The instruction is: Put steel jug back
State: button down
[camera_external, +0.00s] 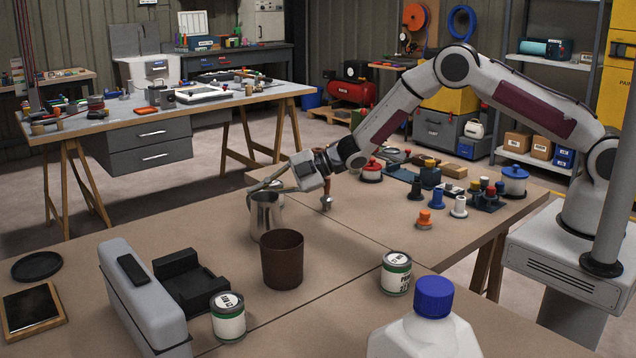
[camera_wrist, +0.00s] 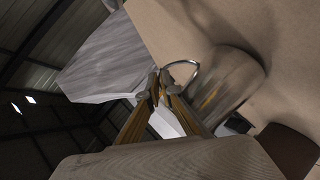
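The steel jug (camera_external: 267,218) is upright on or just above the brown table, behind the dark brown cup (camera_external: 282,262). My gripper (camera_external: 258,188) reaches in from the right at the jug's rim and handle. In the wrist view, the jug (camera_wrist: 225,88) lies to the right, with its thin handle loop toward my gripper (camera_wrist: 157,88). The fingertips are close together and appear closed on the handle. I cannot tell whether the jug's base touches the table.
The brown cup stands close in front of the jug. A green-banded can (camera_external: 396,273), another can (camera_external: 228,316), a grey case (camera_external: 143,295) and a blue-capped bottle (camera_external: 425,325) stand nearer. Bare table lies left of the jug. Several small colored parts stand at the right.

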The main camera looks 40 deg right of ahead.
jog(key=shift+f, duration=0.2)
dwell(0.3)
jog(key=c, duration=2.3)
grip_release()
jog(key=shift+r, duration=0.15)
jog(key=shift+v, duration=6)
jog(key=shift+w+d, duration=0.1)
